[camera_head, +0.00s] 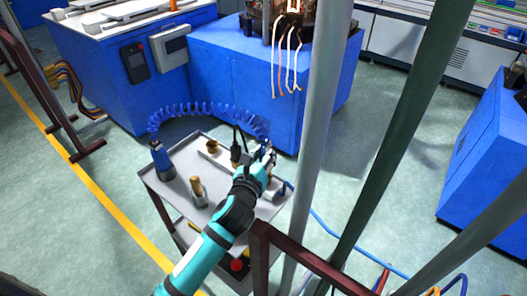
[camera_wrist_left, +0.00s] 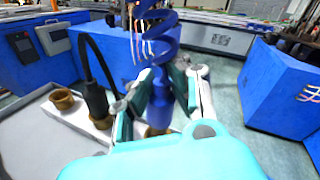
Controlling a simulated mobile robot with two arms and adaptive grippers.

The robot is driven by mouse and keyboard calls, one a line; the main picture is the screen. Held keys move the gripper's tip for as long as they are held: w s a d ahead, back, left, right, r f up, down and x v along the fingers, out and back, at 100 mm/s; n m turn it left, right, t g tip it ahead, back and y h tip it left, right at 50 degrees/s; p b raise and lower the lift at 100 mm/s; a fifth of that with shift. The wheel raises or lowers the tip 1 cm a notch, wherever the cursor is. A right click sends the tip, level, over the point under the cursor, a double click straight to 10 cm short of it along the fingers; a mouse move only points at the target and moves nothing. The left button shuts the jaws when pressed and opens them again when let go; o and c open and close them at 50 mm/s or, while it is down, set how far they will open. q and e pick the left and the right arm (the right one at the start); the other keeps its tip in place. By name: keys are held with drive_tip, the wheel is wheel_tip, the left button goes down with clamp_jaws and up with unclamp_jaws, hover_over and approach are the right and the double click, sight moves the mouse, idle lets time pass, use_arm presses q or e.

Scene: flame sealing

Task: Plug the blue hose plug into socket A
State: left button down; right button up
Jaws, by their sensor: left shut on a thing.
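My left gripper (camera_head: 266,160) is shut on the blue hose plug (camera_wrist_left: 160,105), above the right part of a white socket block (camera_head: 220,156). In the left wrist view the plug stands roughly upright between the fingers (camera_wrist_left: 165,95), with its coiled blue hose (camera_wrist_left: 150,28) rising from the top. A brass piece (camera_wrist_left: 156,131) shows just below the plug; I cannot tell whether they touch. The block also carries an open brass socket (camera_wrist_left: 62,99) and a black plug with a cable (camera_wrist_left: 96,100). I read no socket letters. My right gripper is not in view.
The block lies on a grey cart (camera_head: 225,203) with a blue cylinder (camera_head: 161,160) and a brass-topped piece (camera_head: 198,190). The coiled hose arches across the cart's back. Blue cabinets (camera_head: 225,80) stand behind. Grey poles (camera_head: 318,120) and a dark red rail (camera_head: 300,255) are close by right.

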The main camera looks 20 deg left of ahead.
use_arm(q)
drive_tip(key=shift+f+b, duration=0.75)
drive_tip(key=shift+f, duration=0.65)
idle(0.4)
drive_tip(key=c, duration=1.2)
unclamp_jaws()
drive_tip(key=shift+c, duration=0.2)
drive_tip(key=shift+r+p, duration=4.55)
drive_tip(key=shift+p, duration=0.45)
